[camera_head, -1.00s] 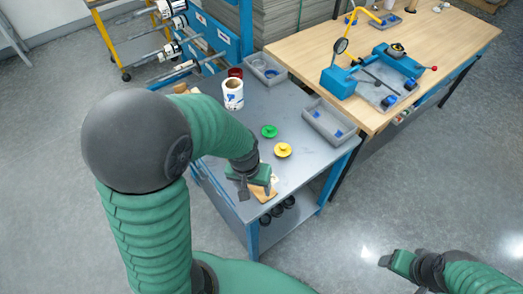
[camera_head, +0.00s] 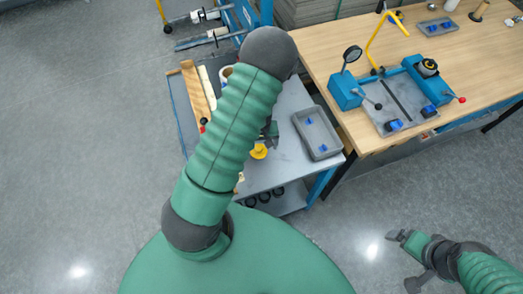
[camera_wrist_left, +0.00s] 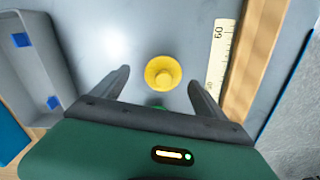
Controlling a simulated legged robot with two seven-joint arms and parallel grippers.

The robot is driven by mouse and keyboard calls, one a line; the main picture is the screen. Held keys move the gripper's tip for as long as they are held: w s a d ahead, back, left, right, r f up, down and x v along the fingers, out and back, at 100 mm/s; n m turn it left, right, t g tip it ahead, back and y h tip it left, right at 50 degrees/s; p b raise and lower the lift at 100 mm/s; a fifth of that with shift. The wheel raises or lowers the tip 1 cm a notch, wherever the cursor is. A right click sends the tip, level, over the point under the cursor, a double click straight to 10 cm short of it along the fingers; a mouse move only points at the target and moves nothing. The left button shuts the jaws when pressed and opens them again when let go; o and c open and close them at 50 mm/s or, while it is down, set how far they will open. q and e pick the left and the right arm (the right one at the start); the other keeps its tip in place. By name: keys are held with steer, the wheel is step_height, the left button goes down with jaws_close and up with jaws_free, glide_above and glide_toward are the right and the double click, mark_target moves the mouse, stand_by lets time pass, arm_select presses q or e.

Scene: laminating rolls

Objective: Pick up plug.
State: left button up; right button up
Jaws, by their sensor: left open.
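A yellow plug (camera_head: 259,151) sits on the grey cart top (camera_head: 290,180), just below my left gripper (camera_head: 269,133) in the head view. My left forearm hides part of that gripper. In the left wrist view, the yellow plug (camera_wrist_left: 162,72) appears between the two spread fingertips of the left gripper (camera_wrist_left: 160,78), which is open and empty. A sliver of a green plug (camera_wrist_left: 157,104) shows at the gripper's body, mostly hidden. My right gripper (camera_head: 405,260) is open and empty over the floor at the lower right.
A grey bin (camera_head: 318,132) with blue pieces stands on the cart's right. A wooden strip (camera_wrist_left: 255,60) and a ruler (camera_wrist_left: 219,60) lie at the other side. The wooden bench (camera_head: 430,55) adjoins at the right with a blue fixture (camera_head: 346,92).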

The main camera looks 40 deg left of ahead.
mark_target(257, 150)
arm_select(q)
steer(key=f, duration=0.2)
steer(key=s+f, duration=0.1)
steer(key=shift+a, duration=0.25)
steer(key=shift+w+a+f, duration=0.25)
steer(key=shift+w+f, duration=0.1)
steer(key=shift+f, duration=0.25)
steer(key=shift+w+f, duration=0.1)
steer(key=shift+w, duration=0.1)
steer(key=shift+s+d+r, duration=0.25)
steer(key=shift+d+r, duration=0.05)
steer(key=shift+d, duration=0.1)
steer(key=c, duration=1)
steer(key=shift+w+a, duration=0.1)
steer(key=c, duration=0.4)
steer(key=shift+a, duration=0.15)
arm_select(e)
steer(key=shift+s+a+r, duration=0.35)
steer(key=shift+a, duration=0.1)
